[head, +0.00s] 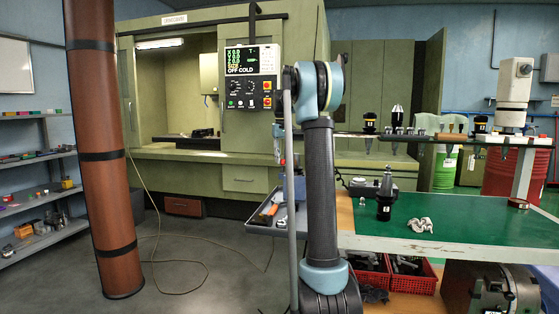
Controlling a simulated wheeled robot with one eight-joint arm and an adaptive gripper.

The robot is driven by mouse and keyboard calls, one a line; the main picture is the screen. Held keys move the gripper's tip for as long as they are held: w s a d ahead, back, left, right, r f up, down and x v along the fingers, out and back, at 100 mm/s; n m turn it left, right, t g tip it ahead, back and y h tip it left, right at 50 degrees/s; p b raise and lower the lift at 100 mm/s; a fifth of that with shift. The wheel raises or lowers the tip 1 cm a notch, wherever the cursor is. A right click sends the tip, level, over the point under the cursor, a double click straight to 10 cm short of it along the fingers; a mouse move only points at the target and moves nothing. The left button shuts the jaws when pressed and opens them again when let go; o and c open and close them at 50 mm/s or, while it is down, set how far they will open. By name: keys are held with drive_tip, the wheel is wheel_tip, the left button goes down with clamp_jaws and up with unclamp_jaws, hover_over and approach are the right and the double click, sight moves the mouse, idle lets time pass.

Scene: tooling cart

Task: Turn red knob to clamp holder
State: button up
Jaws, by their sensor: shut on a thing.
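I cannot make out a red knob for certain. The control panel (251,79) on the green machine has a display, dark dials and small reddish-orange controls along its right edge. They are too small to tell apart. A black tool holder (384,197) stands upright on the green tabletop, next to a dark block-like fixture. My arm rises in the middle of the picture, bends at a blue joint beside the panel and runs on behind itself. My gripper does not show clearly, and what it holds is hidden.
The green-topped bench (460,222) fills the right side, with a grey metal piece (421,225) on it. A rack shelf (440,137) holds several tool holders. Red crates (413,275) sit below. A brown column (97,150) stands left; the floor between is mostly clear, with a cable.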

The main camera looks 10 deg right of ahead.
drive_tip(key=shift+n, duration=0.8)
drive_tip(key=o, duration=1.1)
drive_tip(key=shift+c, duration=0.2)
wheel_tip(320, 180, up, 12)
